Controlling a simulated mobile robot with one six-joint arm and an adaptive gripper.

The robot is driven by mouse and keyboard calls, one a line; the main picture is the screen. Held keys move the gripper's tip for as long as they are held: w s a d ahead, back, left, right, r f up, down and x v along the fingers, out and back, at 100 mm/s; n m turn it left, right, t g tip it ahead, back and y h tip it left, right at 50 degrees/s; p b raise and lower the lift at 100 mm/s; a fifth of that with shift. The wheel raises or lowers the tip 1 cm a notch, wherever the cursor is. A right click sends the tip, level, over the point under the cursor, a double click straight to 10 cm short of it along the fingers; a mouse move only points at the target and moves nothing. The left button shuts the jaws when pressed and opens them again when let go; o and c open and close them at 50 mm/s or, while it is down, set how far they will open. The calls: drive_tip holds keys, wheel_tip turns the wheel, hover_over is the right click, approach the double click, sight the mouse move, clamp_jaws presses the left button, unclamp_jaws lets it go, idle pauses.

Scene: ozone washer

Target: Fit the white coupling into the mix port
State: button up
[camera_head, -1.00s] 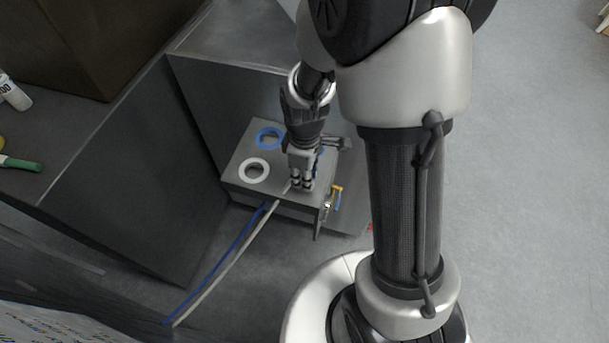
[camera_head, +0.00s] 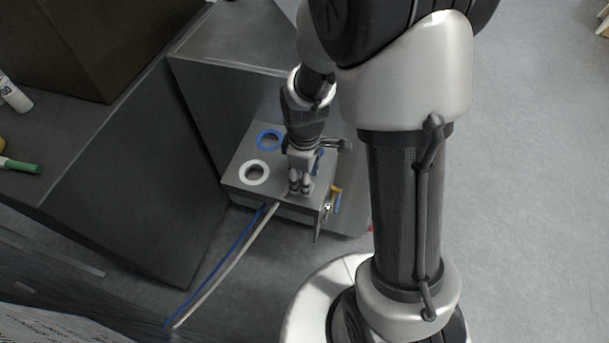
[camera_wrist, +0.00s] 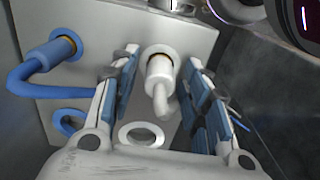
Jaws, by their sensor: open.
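The white coupling (camera_wrist: 159,76) stands in the wrist view with its far end at a pale round port on the grey box face (camera_wrist: 200,38). It appears seated there, but I cannot tell how deep. A white hose (camera_wrist: 163,108) bends from its near end. My gripper (camera_wrist: 161,64) is open, with one blue-padded finger on each side of the coupling and visible gaps. In the head view my gripper (camera_head: 301,188) is low over the front of the grey box (camera_head: 233,180) and hides the coupling.
A blue coupling (camera_wrist: 48,56) with a blue hose sits in another port. A white ring (camera_head: 254,172) and a blue ring (camera_head: 269,139) surround openings on the box top. A valve lever (camera_head: 318,218) is at its right.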

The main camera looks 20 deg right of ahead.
drive_tip(key=s+r+m+t+p, duration=0.1)
drive_tip(key=s+r+m+p, duration=0.15)
drive_tip(key=r, duration=0.85)
drive_tip(key=s+r+m+t+p, duration=0.1)
drive_tip(key=s+r+m+p, duration=0.15)
drive_tip(key=r, duration=0.85)
drive_tip(key=s+r+m+t, duration=0.2)
drive_tip(key=s+r+m, duration=0.3)
drive_tip(key=s, duration=0.5)
drive_tip(key=shift+r+m+t+b, duration=0.3)
drive_tip(key=shift+r+m+b, duration=0.15)
drive_tip(key=shift+r, duration=0.15)
